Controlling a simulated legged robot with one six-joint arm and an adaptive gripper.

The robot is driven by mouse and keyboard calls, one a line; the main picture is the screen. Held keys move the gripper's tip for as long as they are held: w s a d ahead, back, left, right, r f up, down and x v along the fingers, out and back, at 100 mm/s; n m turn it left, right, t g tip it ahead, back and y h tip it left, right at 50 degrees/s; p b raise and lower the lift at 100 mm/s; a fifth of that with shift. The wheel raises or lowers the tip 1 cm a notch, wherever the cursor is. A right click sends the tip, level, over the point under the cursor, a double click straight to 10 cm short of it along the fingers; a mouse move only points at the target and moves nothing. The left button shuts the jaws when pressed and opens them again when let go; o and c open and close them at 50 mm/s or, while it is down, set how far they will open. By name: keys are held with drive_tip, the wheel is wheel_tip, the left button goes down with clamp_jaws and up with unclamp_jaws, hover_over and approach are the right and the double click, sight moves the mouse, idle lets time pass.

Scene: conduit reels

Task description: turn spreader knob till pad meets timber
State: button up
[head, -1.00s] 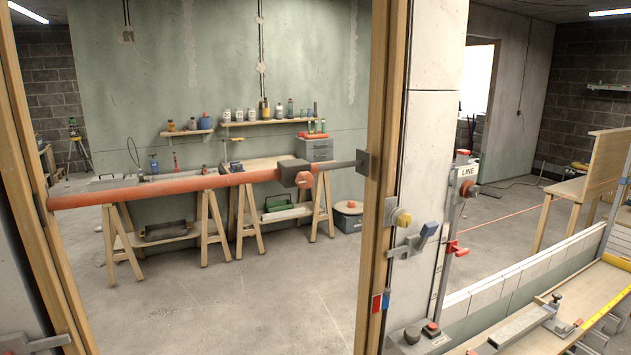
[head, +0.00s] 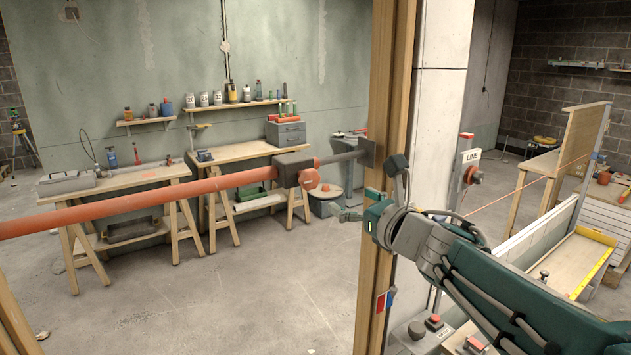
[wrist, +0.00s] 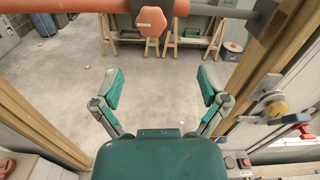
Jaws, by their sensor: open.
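The spreader is an orange tube (head: 130,208) running across the opening, with a dark block (head: 292,168) and an orange lobed knob (head: 309,178) under it. A grey rod leads right from the block to a dark square pad (head: 367,152) beside the upright timber (head: 384,220). I cannot tell whether the pad touches the timber. My gripper (head: 349,212) is to the lower right of the knob. In the wrist view my gripper (wrist: 161,84) is open and empty, its green-padded fingers spread wide. The knob (wrist: 150,22) shows beyond the fingertips, near the top centre, and apart from them.
A concrete column (head: 440,115) stands right of the timber, close to my arm. A yellow round fitting (wrist: 272,104) and a red-handled lever (wrist: 292,120) are to the gripper's right. Trestle benches (head: 120,180) stand farther back. The floor between is clear.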

sight(313, 182)
drive_tip(key=shift+n, duration=0.4)
drive_tip(key=x, duration=1)
drive_tip(key=shift+a, duration=0.65)
drive_tip(key=shift+w+a, duration=0.25)
drive_tip(key=shift+a, duration=0.15)
drive_tip(key=shift+d, duration=0.15)
drive_tip(key=c, duration=1.1)
